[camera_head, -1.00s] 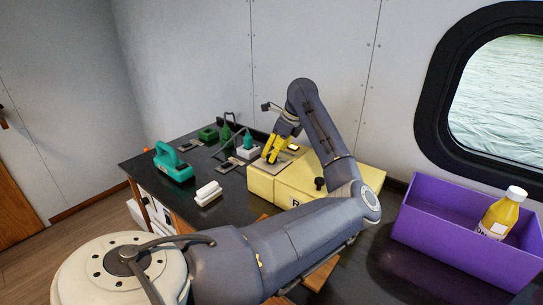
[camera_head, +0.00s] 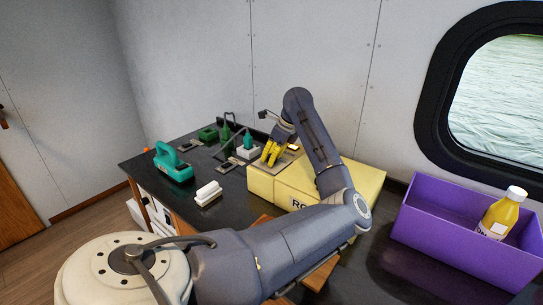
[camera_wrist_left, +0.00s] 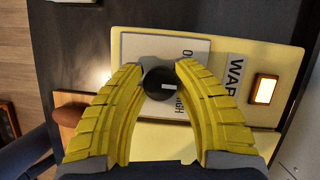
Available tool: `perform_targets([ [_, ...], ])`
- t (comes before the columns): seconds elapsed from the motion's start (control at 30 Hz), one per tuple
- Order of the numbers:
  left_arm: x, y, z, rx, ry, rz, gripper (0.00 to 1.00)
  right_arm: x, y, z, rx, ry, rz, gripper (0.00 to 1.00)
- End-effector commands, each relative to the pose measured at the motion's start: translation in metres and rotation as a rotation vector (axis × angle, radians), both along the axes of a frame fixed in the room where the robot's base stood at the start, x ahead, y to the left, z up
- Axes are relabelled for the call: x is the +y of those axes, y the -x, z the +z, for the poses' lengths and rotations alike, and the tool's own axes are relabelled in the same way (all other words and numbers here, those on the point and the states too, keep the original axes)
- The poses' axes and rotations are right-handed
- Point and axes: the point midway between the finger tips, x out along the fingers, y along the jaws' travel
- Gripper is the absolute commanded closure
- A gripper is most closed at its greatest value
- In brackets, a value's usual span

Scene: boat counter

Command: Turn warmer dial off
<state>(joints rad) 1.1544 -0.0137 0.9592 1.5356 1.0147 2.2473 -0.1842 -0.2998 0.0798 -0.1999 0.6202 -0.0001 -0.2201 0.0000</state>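The warmer is a yellow box (camera_head: 345,189) on the dark counter. In the left wrist view its panel (camera_wrist_left: 213,47) shows a round black dial (camera_wrist_left: 159,84) with a white mark, partly covered lettering and a lit orange indicator (camera_wrist_left: 263,89). My left gripper (camera_head: 270,155) reaches down to the panel. In the left wrist view its yellow fingers (camera_wrist_left: 162,72) stand on both sides of the dial, very close to it. I cannot tell whether they touch it. In the head view the dial is hidden by the gripper. My right gripper is not in view.
A purple bin (camera_head: 464,239) with a yellow bottle (camera_head: 497,218) stands at the right. A teal device (camera_head: 172,164) and a white object (camera_head: 208,193) lie on the counter at the left. Green-topped items (camera_head: 247,145) stand behind the gripper. The wall is close behind.

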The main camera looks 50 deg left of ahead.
Motion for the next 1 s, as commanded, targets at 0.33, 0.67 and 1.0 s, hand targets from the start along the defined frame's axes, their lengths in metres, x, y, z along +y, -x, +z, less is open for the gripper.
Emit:
perform_targets([
  [0.33, 0.0, 0.0, 0.0001, 0.0, 0.0, 0.0, 1.0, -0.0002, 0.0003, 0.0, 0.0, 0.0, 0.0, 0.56],
  [0.67, 0.0004, -0.0002, 0.0001, 0.0, 0.0, 0.051, 1.0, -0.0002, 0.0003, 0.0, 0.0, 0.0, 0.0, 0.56],
  [1.0, 0.0008, 0.0002, 0.0004, 0.002, 0.0, 0.305, 1.0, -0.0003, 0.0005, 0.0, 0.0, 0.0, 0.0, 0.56],
])
